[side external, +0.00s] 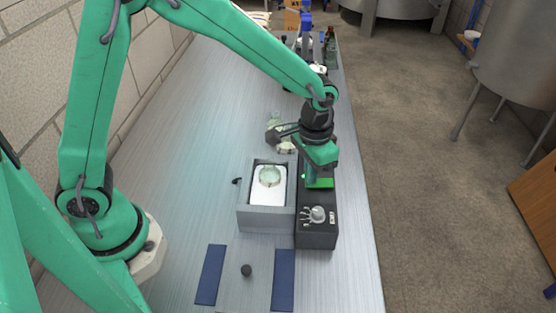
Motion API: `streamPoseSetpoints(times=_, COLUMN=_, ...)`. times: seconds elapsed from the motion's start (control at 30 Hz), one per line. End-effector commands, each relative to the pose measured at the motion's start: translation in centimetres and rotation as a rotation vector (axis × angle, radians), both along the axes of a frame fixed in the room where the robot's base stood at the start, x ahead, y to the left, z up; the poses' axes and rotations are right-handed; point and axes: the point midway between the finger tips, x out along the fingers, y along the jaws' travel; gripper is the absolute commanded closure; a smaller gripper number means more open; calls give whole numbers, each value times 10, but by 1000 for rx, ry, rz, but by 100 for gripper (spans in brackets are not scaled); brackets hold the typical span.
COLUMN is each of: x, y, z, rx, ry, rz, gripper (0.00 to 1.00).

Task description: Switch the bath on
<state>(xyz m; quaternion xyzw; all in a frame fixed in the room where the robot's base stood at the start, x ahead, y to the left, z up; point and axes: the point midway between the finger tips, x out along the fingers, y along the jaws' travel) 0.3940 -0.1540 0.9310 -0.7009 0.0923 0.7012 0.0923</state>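The bath (247,218) is a grey box with an open top and a pale inside. A glass vessel (269,176) with a ring around it stands in the bath. A black control box (317,239) adjoins the bath on the right, with a silver knob (318,214) and white marks around it near its front end. My gripper (319,186) points down over the back part of this box. A bright green spot (303,176) shows beside the gripper. The gripper hides that part of the box, and I cannot tell whether it touches it. Its fingers are not clear.
Another glass flask (284,146) stands behind the bath near a dark clamp (283,131). Bottles and a microscope-like item stand at the far end. The bench's left side is clear.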

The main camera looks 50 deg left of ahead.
Motion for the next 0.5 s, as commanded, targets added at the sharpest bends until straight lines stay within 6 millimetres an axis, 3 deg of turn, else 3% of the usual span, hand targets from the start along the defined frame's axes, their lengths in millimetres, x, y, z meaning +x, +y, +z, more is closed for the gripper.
streamPoseSetpoints(times=0.5, x=1, y=0, z=15, rx=-1, ry=-3, rz=0, gripper=100)
